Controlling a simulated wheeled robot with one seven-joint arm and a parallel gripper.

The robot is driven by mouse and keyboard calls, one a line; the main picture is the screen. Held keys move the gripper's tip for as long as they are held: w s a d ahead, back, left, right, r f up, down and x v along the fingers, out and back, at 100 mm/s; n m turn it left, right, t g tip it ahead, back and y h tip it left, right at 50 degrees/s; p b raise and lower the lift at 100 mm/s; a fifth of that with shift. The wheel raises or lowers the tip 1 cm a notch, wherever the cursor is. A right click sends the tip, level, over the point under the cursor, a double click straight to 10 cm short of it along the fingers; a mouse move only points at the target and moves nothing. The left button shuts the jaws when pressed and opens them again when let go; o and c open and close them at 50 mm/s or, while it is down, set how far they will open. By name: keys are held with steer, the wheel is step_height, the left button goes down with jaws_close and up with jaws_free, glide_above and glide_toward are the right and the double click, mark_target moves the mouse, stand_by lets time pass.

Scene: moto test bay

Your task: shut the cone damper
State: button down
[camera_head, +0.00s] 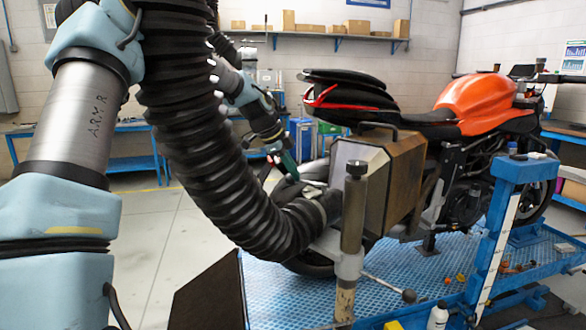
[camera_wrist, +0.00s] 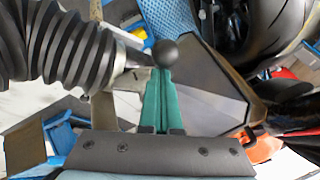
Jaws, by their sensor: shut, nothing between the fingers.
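A thick black ribbed hose (camera_head: 215,165) curves down to the rear of the motorcycle; it also shows at the upper left in the wrist view (camera_wrist: 65,45). The cone and its damper seem to be at the hose's end, but they are largely hidden. A black ball knob (camera_wrist: 166,53) shows just beyond my fingertips in the wrist view, near the hose end. I cannot tell whether they touch, or how far the damper is turned. My gripper (camera_wrist: 160,72) has green fingers, closed together and empty. In the head view my gripper (camera_head: 287,165) points down, behind the hose.
A brown faceted side case (camera_head: 372,185) on the orange motorcycle (camera_head: 475,104) stands right beside the hose end. A brown-grey post (camera_head: 353,215) with a ball-ended handle (camera_head: 408,296) stands in front. The blue platform (camera_head: 330,300) lies below. Floor at left is open.

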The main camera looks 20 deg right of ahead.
steer(key=shift+w+d+m+g+p, duration=0.65)
steer(key=shift+w+m+g, duration=0.1)
steer(key=shift+m, duration=0.45)
